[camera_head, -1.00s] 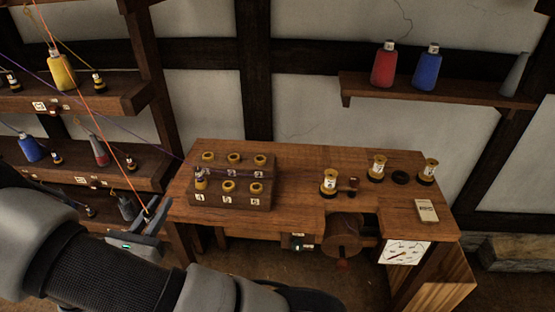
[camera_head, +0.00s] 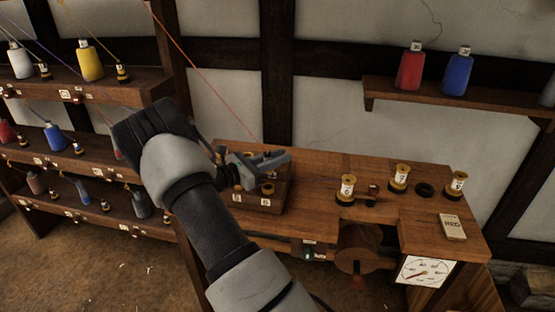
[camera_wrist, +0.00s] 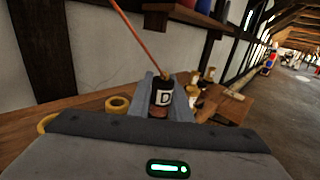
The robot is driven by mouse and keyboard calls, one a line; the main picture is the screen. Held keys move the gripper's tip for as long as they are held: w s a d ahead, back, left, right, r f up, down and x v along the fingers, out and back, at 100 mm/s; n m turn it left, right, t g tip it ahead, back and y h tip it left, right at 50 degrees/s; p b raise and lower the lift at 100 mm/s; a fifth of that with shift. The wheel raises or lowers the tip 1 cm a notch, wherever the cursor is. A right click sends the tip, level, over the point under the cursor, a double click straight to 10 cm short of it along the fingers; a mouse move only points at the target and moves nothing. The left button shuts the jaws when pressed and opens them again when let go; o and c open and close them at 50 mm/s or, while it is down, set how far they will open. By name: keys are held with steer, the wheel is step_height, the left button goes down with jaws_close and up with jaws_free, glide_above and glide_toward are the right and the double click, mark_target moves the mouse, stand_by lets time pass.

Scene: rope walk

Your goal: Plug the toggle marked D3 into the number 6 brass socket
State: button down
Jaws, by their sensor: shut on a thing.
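My gripper (camera_head: 274,159) is shut on a dark toggle with a white label. In the wrist view the toggle (camera_wrist: 162,97) stands between the fingers (camera_wrist: 164,88); its label shows a D, with the rest hidden. An orange cord (camera_head: 196,70) runs from it up to the left. The gripper hangs above the right part of the wooden socket block (camera_head: 283,199). The number 6 brass socket (camera_head: 268,189) is at the block's front right, just below the gripper and apart from it. My arm and gripper hide much of the block. Brass rings (camera_wrist: 117,104) show in the wrist view.
A dial (camera_head: 422,271) hangs at the front. Shelves with spools (camera_head: 90,62) and taut cords are at the left.

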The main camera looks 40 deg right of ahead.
steer(key=shift+f+b, duration=1.65)
steer(key=shift+f, duration=0.95)
steer(key=shift+a+f, duration=0.1)
steer(key=shift+f, duration=0.35)
steer(key=c, duration=1.9)
jaws_free()
steer(key=shift+a, duration=0.1)
steer(key=a, duration=1)
steer(key=shift+w+a, duration=0.4)
steer(key=shift+w, duration=0.05)
